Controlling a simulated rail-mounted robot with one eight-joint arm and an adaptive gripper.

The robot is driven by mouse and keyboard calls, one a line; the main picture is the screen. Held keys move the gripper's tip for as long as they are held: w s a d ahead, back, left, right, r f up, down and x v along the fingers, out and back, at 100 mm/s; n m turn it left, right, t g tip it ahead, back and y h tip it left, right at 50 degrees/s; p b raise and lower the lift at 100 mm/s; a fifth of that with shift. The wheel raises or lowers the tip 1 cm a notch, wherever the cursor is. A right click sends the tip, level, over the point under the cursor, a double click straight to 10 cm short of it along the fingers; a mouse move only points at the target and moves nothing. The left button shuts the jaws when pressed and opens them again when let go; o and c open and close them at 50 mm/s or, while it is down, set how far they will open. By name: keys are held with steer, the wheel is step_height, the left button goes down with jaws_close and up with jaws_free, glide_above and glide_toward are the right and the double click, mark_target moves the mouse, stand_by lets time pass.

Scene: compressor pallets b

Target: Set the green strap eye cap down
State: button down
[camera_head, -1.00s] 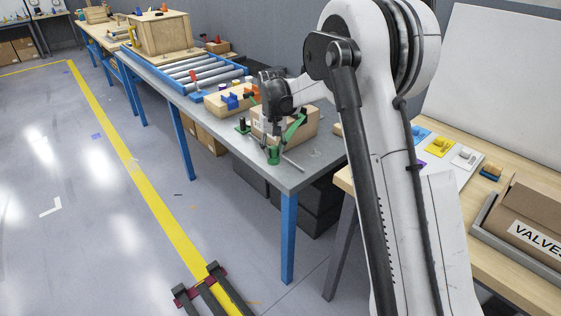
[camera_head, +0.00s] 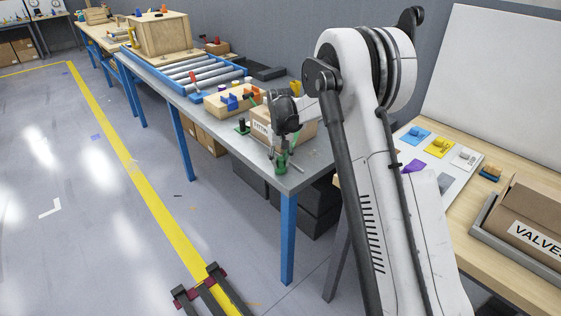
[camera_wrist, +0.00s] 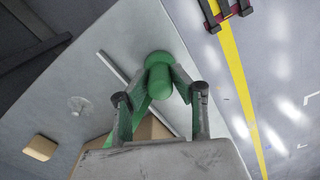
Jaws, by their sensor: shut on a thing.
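The green strap eye cap (camera_wrist: 159,68) is a rounded green piece with a wider disc end, held between the fingertips of my gripper (camera_wrist: 163,84) in the wrist view. In the head view, the green cap (camera_head: 281,162) is small, below my gripper (camera_head: 283,148), over the near corner of the grey workbench (camera_head: 312,158). I cannot tell whether it touches the bench top. A green strap (camera_wrist: 125,127) shows beside the left finger in the wrist view, by a tan box (camera_wrist: 150,130) partly hidden by my gripper.
A thin grey rod (camera_wrist: 118,68) lies on the bench beside the cap. A box with blue parts (camera_head: 232,98) and a blue roller conveyor (camera_head: 195,72) stand farther back. A wooden table at right holds a VALVES box (camera_head: 530,220). The bench edge is close to the cap.

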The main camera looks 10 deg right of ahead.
steer(key=shift+f, duration=0.15)
steer(key=c, duration=1.5)
jaws_free()
steer(key=shift+o, duration=0.2)
